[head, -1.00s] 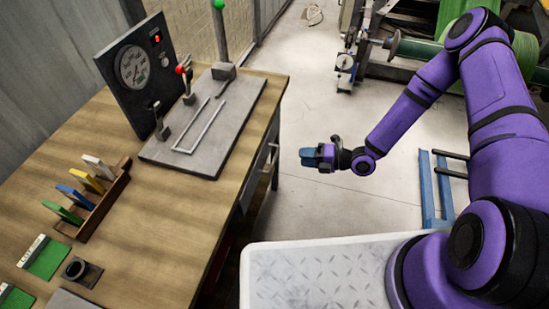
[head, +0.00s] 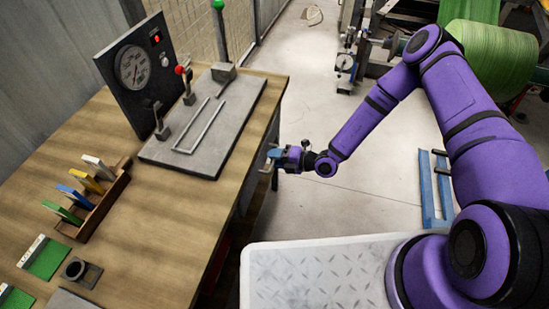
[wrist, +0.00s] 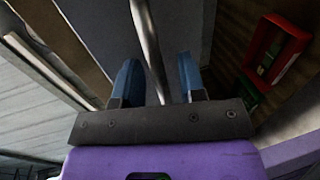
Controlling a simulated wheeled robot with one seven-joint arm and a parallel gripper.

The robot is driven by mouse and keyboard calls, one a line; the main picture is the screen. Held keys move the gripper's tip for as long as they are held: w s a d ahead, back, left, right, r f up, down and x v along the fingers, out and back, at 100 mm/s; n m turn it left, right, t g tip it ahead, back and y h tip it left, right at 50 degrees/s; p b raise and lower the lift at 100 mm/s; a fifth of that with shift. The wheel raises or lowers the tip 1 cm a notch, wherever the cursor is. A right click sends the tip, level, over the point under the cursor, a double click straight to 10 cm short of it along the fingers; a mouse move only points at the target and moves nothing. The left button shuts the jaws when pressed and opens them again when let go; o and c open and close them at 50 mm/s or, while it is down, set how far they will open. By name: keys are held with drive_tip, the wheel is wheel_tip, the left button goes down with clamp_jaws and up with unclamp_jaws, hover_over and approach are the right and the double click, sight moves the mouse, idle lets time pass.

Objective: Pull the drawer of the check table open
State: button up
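The check table (head: 150,215) stands at the left in the head view, with a wooden top. Its drawer front is mostly hidden there by the table edge and my gripper. In the wrist view a metal bar handle (wrist: 147,35) runs in front of a dark grey panel (wrist: 185,25). My gripper (head: 270,157) is at the table's right side, just below the top's edge. In the wrist view its two blue fingers (wrist: 157,80) stand apart, one on each side of the bar, with gaps visible. The drawer looks closed, though its front is hard to see.
On the table are a dial gauge panel (head: 134,65), a grey plate with a fixture (head: 215,120) and a rack of coloured tags (head: 95,205). A red bin (wrist: 272,55) shows in the wrist view. Clear floor (head: 310,100) lies right of the table.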

drive_tip(key=shift+a, duration=0.15)
clamp_jaws()
drive_tip(key=f+v, duration=0.3)
drive_tip(key=v, duration=1)
drive_tip(key=d+f+v, duration=0.1)
drive_tip(key=f+v, duration=0.1)
drive_tip(key=v, duration=1.2)
drive_tip(key=shift+s+d+f, duration=0.2)
drive_tip(key=shift+d+f, duration=0.1)
drive_tip(key=shift+f, duration=0.15)
unclamp_jaws()
drive_tip(key=v, duration=1)
drive_tip(key=shift+d, duration=0.4)
